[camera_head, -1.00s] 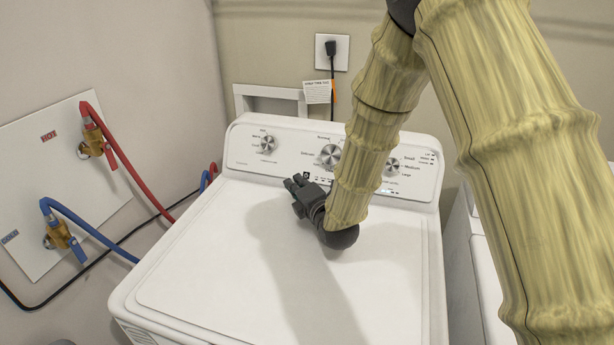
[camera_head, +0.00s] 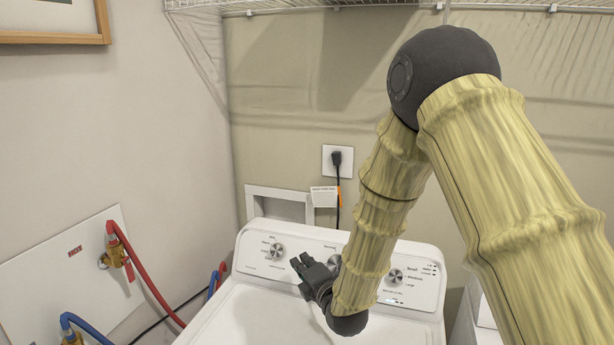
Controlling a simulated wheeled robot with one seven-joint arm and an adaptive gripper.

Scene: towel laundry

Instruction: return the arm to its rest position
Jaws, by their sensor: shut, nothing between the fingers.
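My arm, in yellow-tan sleeves with dark joints, comes in from the right and bends down over the white washing machine (camera_head: 262,312). My gripper (camera_head: 299,264) is dark and small at the arm's end, in front of the control panel (camera_head: 262,250) and just right of its left knob. The gripper is shut and holds nothing. I cannot tell how far it is from the panel. The arm hides part of the panel and the middle knob.
A wire shelf (camera_head: 350,6) runs along the top of the back wall, above my elbow. A red hose (camera_head: 147,279) and a blue hose (camera_head: 90,325) are at the left wall. A plugged outlet (camera_head: 338,161) is behind the washer. A framed picture (camera_head: 55,22) hangs upper left.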

